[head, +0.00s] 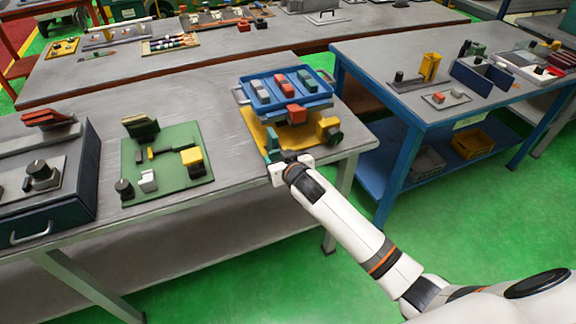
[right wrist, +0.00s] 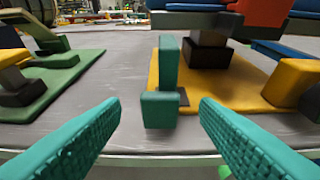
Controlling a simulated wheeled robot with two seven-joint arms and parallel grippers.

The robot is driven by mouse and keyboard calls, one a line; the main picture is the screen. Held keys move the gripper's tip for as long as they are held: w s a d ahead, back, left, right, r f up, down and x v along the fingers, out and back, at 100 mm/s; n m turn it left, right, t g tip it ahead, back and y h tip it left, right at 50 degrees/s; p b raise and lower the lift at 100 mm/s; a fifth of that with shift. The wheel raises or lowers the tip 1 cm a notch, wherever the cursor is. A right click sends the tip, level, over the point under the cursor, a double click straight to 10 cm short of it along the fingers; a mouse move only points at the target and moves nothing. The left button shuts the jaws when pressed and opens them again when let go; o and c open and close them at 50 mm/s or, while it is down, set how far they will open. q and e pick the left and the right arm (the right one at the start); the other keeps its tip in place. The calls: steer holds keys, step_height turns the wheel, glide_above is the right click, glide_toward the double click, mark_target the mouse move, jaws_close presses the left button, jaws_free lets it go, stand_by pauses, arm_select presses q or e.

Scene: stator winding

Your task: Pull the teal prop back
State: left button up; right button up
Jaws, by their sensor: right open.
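The teal prop (right wrist: 169,75) stands upright at the left edge of the yellow mat (right wrist: 224,83) in the right wrist view, with a small teal block at its front foot. In the head view the teal prop (head: 272,143) shows just beyond my right gripper (head: 281,170). My right gripper (right wrist: 160,125) is open, its two teal ridged fingers spread left and right of the prop's line. The prop appears ahead of the fingertips; I cannot tell whether it is partly between them. My left gripper is not in view.
A blue tray (head: 251,97) with grey and red blocks stands above the yellow mat, with a red block (head: 297,113) at its front. A yellow block (head: 328,127) stands right of it. A green board (head: 150,185) with parts lies to the left. Bare grey table (head: 222,180) lies between.

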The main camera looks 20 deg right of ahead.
steer(key=v, duration=0.7)
steer(key=shift+s, duration=0.4)
steer(key=shift+r, duration=0.1)
steer(key=s+d+f+g, duration=0.15)
steer(key=s+f, duration=0.35)
steer(key=f, duration=0.7)
steer(key=s+d+f+n+g, duration=0.1)
steer(key=s+f+g, duration=0.3)
steer(key=f, duration=0.8)
steer(key=s+d+f+g, duration=0.1)
steer(key=s+f, duration=0.6)
steer(key=f, duration=0.4)
steer(key=s+f+g, duration=0.2)
steer(key=s+f, duration=0.3)
steer(key=s, duration=0.5)
steer(key=s+f+g, duration=0.2)
steer(key=s+f, duration=0.3)
steer(key=s, duration=0.6)
steer(key=s+f+n+g, duration=0.1)
steer(key=s+f+g, duration=0.1)
steer(key=s+f, duration=0.4)
steer(key=s, duration=0.5)
steer(key=shift+a, duration=0.15)
